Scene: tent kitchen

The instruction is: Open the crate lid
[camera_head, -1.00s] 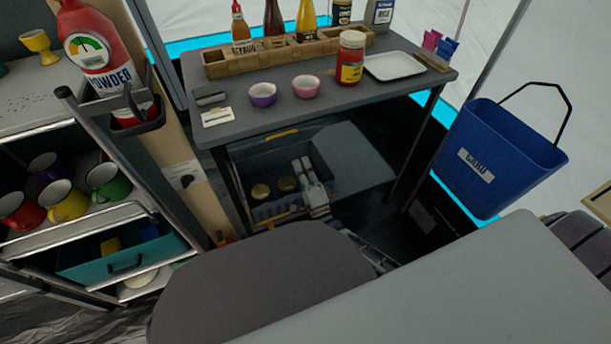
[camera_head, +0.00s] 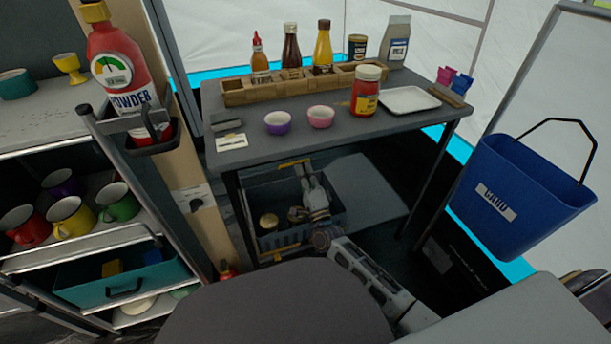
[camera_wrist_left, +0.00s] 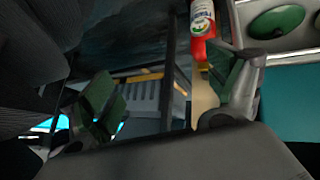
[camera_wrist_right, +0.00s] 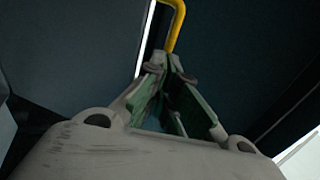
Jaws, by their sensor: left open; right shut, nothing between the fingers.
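The dark grey crate (camera_head: 270,241) sits low under the table, with its inside showing. Its lid (camera_head: 262,188) stands raised at the back, with a yellow handle (camera_head: 293,163) at the top edge. My right gripper (camera_head: 304,170) is shut and empty, reaching over the crate close to the raised lid. In the right wrist view its fingertips (camera_wrist_right: 170,62) are just below the yellow handle (camera_wrist_right: 176,25); I cannot tell whether they touch. My left gripper (camera_wrist_left: 165,88) is open and empty; the crate (camera_wrist_left: 150,98) shows beyond its fingers. It is out of the head view.
Gold-topped cans (camera_head: 269,221) are in the crate, partly hidden by my right gripper. The table (camera_head: 250,150) above carries bowls, bottles and a jar. A shelf with mugs (camera_head: 72,218) stands at left, a blue bin (camera_head: 520,190) at right. A dark rounded surface (camera_head: 270,310) fills the front.

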